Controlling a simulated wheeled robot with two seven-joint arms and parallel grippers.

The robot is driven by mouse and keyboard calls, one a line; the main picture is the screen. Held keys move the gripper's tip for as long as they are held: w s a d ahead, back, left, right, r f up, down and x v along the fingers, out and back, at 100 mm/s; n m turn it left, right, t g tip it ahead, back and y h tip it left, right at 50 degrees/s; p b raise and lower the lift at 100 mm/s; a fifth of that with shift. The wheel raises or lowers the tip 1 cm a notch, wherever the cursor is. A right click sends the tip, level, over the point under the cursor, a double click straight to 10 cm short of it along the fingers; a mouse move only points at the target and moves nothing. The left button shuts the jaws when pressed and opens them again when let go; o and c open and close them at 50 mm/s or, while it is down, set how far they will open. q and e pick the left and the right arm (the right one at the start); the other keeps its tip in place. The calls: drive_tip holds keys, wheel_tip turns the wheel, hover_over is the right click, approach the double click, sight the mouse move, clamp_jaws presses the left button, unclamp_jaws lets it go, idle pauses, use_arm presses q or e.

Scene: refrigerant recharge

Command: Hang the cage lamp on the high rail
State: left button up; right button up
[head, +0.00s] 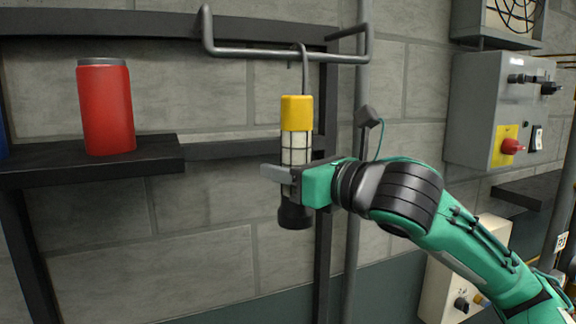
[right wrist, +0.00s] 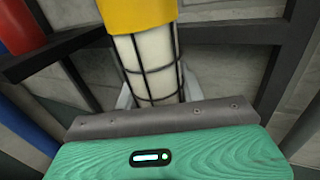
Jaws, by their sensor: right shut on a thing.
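The cage lamp (head: 296,140) is upright in the head view, with a yellow top, a white caged middle, a black lower end and a grey hook on top. Its hook reaches up to the high rail (head: 270,52), a grey bar, and its curved top appears at the bar; I cannot tell whether the bar bears the lamp's weight. My right gripper (head: 284,175) is shut on the lamp around the lower cage. The right wrist view shows the lamp's cage (right wrist: 150,65) close up, just beyond the gripper body. My left gripper is in neither view.
A red canister (head: 106,108) stands on a dark shelf (head: 90,168) at the left. A vertical grey pipe (head: 357,220) runs just right of the lamp. A grey control box (head: 497,105) with a red knob is on the wall at the right.

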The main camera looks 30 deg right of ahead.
drive_tip(key=o, duration=1.3)
drive_tip(key=shift+c, duration=0.2)
drive_tip(key=shift+s+d+f+b, duration=0.15)
drive_tip(key=shift+s+d+b, duration=0.1)
drive_tip(key=shift+s+b, duration=0.25)
drive_tip(key=b+v, duration=0.4)
drive_tip(key=v, duration=0.8)
drive_tip(key=shift+s+b, duration=0.35)
drive_tip(key=shift+s, duration=0.05)
